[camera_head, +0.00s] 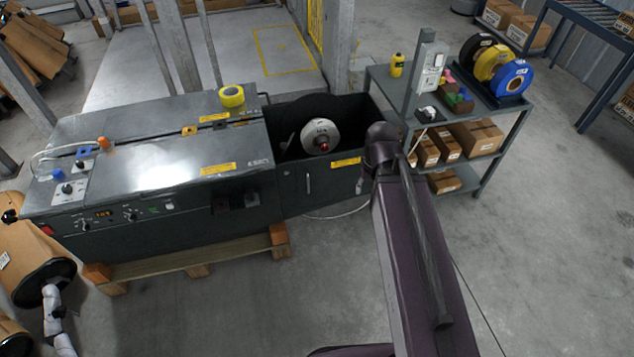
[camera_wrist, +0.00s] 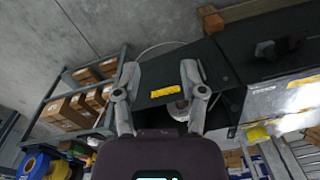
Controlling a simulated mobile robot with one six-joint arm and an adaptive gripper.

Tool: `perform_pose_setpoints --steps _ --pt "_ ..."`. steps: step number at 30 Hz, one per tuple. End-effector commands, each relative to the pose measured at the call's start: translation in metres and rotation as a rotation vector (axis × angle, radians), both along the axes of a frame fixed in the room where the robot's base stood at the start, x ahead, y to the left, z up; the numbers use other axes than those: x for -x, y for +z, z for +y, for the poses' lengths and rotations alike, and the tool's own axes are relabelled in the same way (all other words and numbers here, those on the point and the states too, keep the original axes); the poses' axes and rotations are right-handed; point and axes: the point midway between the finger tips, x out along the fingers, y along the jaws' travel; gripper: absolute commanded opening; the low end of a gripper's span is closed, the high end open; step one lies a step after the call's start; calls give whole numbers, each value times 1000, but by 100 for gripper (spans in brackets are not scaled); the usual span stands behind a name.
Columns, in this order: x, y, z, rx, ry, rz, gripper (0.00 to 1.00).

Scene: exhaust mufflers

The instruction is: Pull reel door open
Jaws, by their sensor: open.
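In the wrist view, turned upside down, the door (camera_wrist: 182,67) shows between and beyond the fingers. My gripper (camera_wrist: 160,68) is open and empty, in front of the door; I cannot make out contact.
The machine (camera_head: 160,145) stands on a wooden pallet (camera_head: 200,264). A grey shelf table (camera_head: 400,83) with boxes and coloured spools stands close on the door's right. A yellow tape roll (camera_head: 231,95) lies on the machine. The floor before the door looks clear except for a cable.

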Motion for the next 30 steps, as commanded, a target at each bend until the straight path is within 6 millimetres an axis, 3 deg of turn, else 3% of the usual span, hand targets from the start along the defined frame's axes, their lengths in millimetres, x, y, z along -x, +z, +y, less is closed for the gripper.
perform_pose_setpoints --steps 1,12,30 --pt "-3 -13 2 -17 -17 -6 54" --pt "-29 -74 29 -213 -226 -55 54" --pt "-76 -155 66 -576 -607 -58 54"
